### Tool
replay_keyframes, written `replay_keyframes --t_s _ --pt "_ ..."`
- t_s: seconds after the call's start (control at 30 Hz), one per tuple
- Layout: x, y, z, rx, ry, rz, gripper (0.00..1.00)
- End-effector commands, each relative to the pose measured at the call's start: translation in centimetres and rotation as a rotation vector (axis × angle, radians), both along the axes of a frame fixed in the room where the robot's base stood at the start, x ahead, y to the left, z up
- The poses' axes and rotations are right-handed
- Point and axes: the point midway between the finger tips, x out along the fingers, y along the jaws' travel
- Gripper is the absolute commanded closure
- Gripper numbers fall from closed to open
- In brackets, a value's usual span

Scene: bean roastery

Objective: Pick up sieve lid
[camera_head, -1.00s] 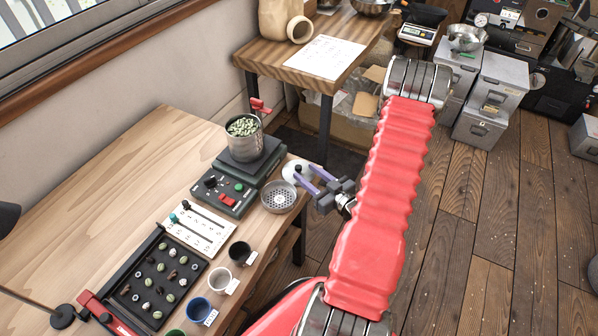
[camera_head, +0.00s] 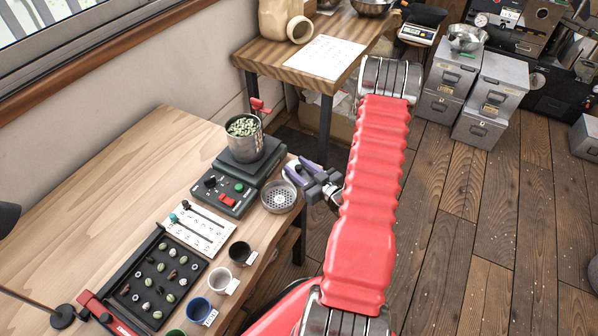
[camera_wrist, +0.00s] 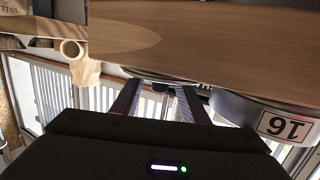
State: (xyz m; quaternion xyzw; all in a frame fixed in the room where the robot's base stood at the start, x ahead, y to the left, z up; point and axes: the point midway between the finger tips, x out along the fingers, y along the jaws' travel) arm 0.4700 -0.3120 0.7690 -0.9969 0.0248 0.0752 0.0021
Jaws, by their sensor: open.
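The sieve lid (camera_head: 289,179) is a pale round disc with a dark knob, lying at the right edge of the wooden bench beside the perforated sieve (camera_head: 278,197). My gripper (camera_head: 298,168) is open over the lid and hides much of it. In the wrist view, the lid's thin rim (camera_wrist: 150,74) shows edge-on just beyond my two purple fingers (camera_wrist: 158,98). The sieve, marked 16, also shows at the right there (camera_wrist: 255,112).
A control box with a scale (camera_head: 228,192) and a metal cup of green beans (camera_head: 243,140) stand just left of the lid. Several small cups (camera_head: 240,253) and a black sample tray (camera_head: 155,280) lie nearer. A second table (camera_head: 270,62) stands behind.

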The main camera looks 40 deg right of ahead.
Motion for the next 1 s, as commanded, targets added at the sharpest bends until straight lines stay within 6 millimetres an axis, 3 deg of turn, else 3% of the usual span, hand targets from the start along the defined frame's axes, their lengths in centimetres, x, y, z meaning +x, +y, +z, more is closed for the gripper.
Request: replay_keyframes --t_s 0.23,0.8,1.0 --pt "-0.02 -0.01 0.02 0.0 0.0 0.0 0.6" --pt "-0.03 -0.02 0.02 0.0 0.0 0.0 1.0" --pt "-0.03 -0.03 0.04 -0.001 -0.001 0.0 1.0"
